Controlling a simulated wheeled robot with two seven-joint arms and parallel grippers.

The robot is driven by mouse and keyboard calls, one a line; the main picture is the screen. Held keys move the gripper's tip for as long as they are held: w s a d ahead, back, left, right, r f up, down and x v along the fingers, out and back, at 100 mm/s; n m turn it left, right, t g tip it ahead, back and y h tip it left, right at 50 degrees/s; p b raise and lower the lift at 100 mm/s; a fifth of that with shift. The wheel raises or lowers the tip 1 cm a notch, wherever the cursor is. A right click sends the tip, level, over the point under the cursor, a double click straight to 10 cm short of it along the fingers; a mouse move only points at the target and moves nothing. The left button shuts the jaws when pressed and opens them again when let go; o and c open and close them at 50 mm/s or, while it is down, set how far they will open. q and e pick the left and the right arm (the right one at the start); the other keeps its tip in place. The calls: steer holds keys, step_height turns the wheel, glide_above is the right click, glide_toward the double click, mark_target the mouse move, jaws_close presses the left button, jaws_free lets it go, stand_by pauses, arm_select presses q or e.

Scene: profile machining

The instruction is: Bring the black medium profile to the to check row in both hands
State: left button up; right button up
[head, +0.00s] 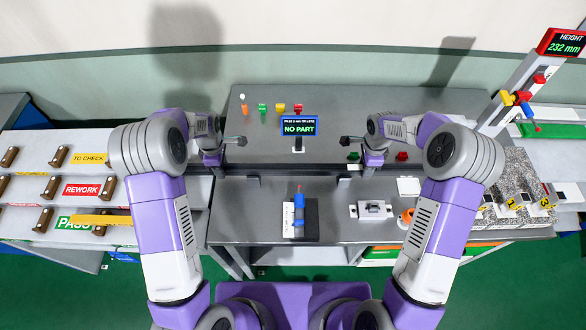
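I cannot make out the black medium profile for certain. The to check row (88,158), with a yellow label and brown cradles, is the top row of the rack at the far left. My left gripper (241,140) and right gripper (346,141) hang over the rear bench, left and right of the screen, pointing inward. Nothing long shows between them. Their finger gaps are too small to judge.
A yellow bar (105,219) lies on the pass row, below the red-labelled rework row (82,189). A "NO PART" screen (299,128) stands mid-bench. A blue device (299,213) and a grey fixture (374,209) stand in front. A height gauge (515,95) rises at right.

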arm_select(q)
jaws_close()
arm_select(e)
jaws_close()
steer(key=shift+r, duration=0.15)
